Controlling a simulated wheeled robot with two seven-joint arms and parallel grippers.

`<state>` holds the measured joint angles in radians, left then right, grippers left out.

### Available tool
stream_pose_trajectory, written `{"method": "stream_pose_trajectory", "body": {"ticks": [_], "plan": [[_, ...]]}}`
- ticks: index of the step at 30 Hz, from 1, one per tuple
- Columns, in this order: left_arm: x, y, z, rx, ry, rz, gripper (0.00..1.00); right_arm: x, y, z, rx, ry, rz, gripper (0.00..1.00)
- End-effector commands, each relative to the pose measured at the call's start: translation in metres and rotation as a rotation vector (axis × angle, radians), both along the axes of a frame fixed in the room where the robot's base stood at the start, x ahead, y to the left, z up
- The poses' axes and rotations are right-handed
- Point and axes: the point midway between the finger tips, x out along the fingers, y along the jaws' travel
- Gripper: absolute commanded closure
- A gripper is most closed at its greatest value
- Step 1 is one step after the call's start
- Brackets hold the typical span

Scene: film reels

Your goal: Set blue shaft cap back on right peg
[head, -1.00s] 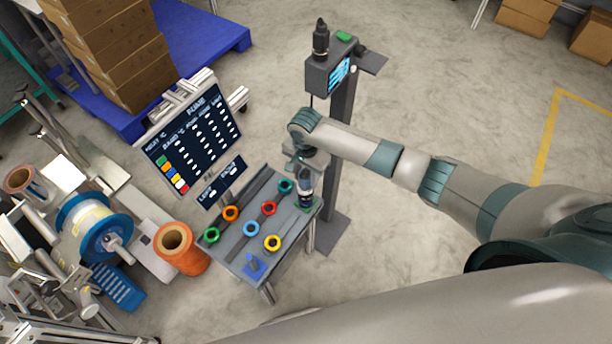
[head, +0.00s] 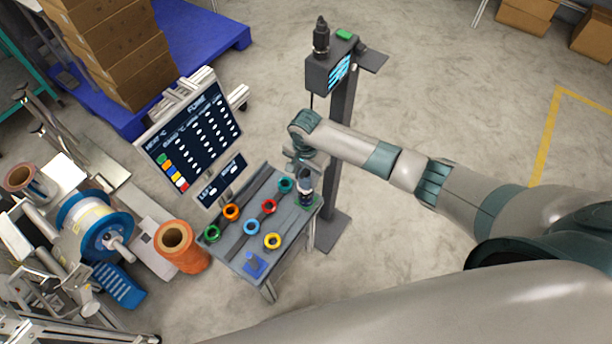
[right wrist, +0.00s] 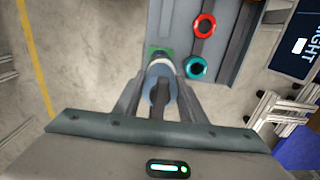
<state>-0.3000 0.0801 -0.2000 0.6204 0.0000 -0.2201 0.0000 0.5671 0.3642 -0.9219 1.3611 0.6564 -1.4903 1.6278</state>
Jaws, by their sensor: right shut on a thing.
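My right gripper (head: 303,176) is over the far right corner of the small grey table (head: 238,262). In the right wrist view its fingers (right wrist: 160,92) close on both sides of the blue shaft cap (right wrist: 160,76). Beyond the cap a pale band and part of a green square base (right wrist: 153,51) show. The dark and white cylinder under the gripper in the head view stands about upright over that corner. The fingers hide the contact, and I cannot tell whether the cap is seated on a peg. My left gripper is not in view.
Coloured rings, including a red one (head: 269,206) and a teal one (head: 286,185), lie on the table. A blue square base with a post (head: 255,264) is at its near corner. A screen (head: 192,135) stands behind, and a dark post (head: 343,130) stands close to my gripper.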

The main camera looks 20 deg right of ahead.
Motion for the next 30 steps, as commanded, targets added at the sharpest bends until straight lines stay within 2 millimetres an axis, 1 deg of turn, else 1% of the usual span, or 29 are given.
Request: {"method": "stream_pose_trajectory", "body": {"ticks": [9,19,20,21,22,30], "plan": [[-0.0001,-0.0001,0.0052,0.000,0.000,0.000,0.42,-0.0007,0.0002,-0.0044,0.001,0.001,-0.001,0.91],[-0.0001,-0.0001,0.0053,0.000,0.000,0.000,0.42,-0.0002,-0.0001,-0.0061,0.000,0.000,0.000,0.91],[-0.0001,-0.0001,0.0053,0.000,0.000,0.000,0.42,-0.0002,-0.0001,-0.0061,0.000,0.000,0.000,0.58],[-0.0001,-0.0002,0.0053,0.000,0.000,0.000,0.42,-0.0001,0.0000,-0.0060,0.000,0.000,0.000,0.48],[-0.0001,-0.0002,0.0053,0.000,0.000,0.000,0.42,-0.0001,0.0000,-0.0060,0.000,0.000,0.000,0.41],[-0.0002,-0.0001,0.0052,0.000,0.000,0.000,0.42,-0.0006,-0.0001,-0.0065,-0.001,0.001,0.000,0.41]]}}
